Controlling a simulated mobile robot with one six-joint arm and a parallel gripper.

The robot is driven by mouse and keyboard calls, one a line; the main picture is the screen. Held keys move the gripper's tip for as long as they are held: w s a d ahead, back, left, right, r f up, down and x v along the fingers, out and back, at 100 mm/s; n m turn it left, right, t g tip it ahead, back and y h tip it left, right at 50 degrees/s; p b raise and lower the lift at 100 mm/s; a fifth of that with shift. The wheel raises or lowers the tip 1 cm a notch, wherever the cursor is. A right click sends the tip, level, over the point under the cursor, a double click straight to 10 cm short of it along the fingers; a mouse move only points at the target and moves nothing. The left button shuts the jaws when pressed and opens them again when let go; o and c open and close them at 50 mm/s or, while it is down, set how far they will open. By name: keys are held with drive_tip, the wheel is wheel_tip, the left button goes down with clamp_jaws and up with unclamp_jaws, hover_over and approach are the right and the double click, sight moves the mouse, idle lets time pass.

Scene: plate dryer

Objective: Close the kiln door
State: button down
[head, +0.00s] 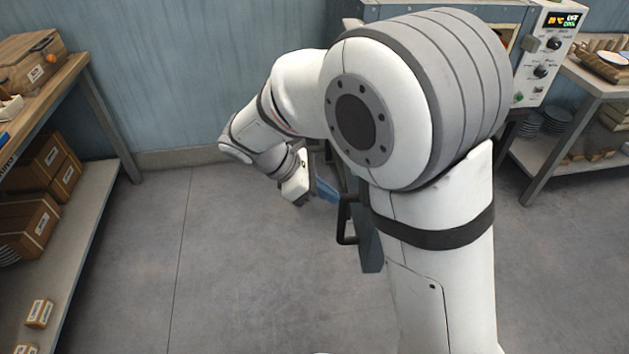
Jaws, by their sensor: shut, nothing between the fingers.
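The kiln (395,10) stands at the back against the wall, mostly hidden behind my arm. Its control panel (543,58), with a lit display and knobs, shows at the top right. The kiln door (370,253) is open and swung out towards me, seen nearly edge-on as a blue-grey slab. Its black handle (343,238) is on the left face. Most of the door is covered by my arm. My gripper (329,192) is shut and empty, left of the door and just above the handle, pointing right. I cannot tell whether it touches the door.
A shelf bench (75,72) with wooden boxes (30,65) and small cartons runs along the left. A table (590,82) with a tray and stacked plates (555,121) below stands at the right. The grey floor between is clear.

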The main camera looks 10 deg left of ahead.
sight(357, 198)
drive_tip(key=d, duration=0.1)
drive_tip(key=d+f, duration=0.1)
drive_tip(key=d, duration=0.1)
drive_tip(key=d+f, duration=0.1)
drive_tip(key=d, duration=0.1)
drive_tip(key=shift+w, duration=0.4)
drive_tip(key=shift+w+d, duration=0.1)
drive_tip(key=shift+d, duration=0.45)
